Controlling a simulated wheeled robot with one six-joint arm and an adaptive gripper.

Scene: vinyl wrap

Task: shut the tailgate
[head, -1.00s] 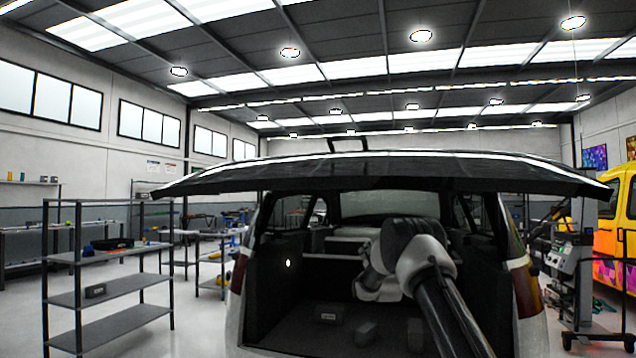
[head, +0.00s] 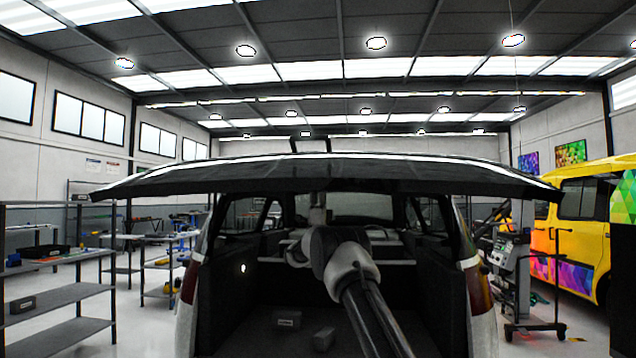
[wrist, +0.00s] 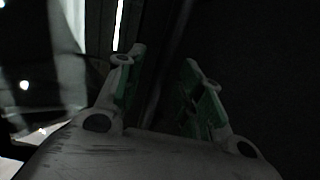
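The tailgate (head: 330,172) of the car is raised and spans the head view as a wide dark panel, its edge nearest me lit along the top. The open cargo bay (head: 270,300) shows below it. My arm reaches into the opening, and its pale end (head: 317,212) rises to just below the tailgate's underside; whether it touches cannot be told. In the wrist view my gripper (wrist: 160,82) has its two green-padded fingers apart with nothing between them. A dark surface fills the right of that view, too dark to identify.
Small boxes (head: 288,319) lie on the cargo floor. A shelf rack (head: 60,296) stands at the left, and a wheeled equipment stand (head: 520,270) at the right, before a yellow van (head: 585,235). Some floor between car and rack is clear.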

